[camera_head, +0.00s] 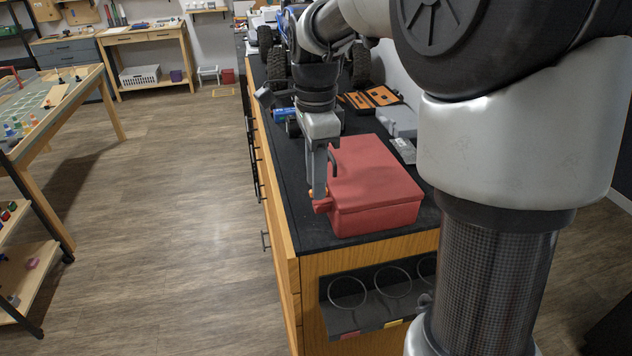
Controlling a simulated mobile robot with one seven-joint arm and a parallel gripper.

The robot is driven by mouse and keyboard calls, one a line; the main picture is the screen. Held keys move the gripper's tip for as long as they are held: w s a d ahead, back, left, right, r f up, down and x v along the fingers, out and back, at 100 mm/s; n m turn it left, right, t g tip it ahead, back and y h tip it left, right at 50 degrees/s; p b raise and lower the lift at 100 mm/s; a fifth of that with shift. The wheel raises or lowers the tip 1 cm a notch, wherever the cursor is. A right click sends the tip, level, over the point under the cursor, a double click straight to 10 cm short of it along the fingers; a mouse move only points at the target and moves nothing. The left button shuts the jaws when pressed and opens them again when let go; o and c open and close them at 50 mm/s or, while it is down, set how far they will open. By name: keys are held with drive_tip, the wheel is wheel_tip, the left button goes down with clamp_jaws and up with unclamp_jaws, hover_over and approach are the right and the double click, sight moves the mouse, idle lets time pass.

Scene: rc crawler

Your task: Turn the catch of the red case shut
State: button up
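The red case (372,185) sits on the dark top of the workbench near its front end, and its lid looks down. A small red catch (322,205) sticks out at the case's left side, near the front corner. My gripper (319,192) points down at that side, with its fingertips at or just above the catch. A small orange bit shows by the fingertips. I cannot tell whether the fingers touch or grip the catch. A dark curved piece (334,160) shows just right of the finger, against the case; I cannot tell what it belongs to.
Behind the case are a grey box (397,122), an orange-and-black tray (382,96) and a large-wheeled crawler (359,65), partly hidden by my arm. A rack with rings (375,295) is on the bench's near end. The floor (180,220) to the left is clear.

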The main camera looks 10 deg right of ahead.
drive_tip(key=shift+f, duration=0.45)
drive_tip(key=shift+c, duration=0.3)
clamp_jaws()
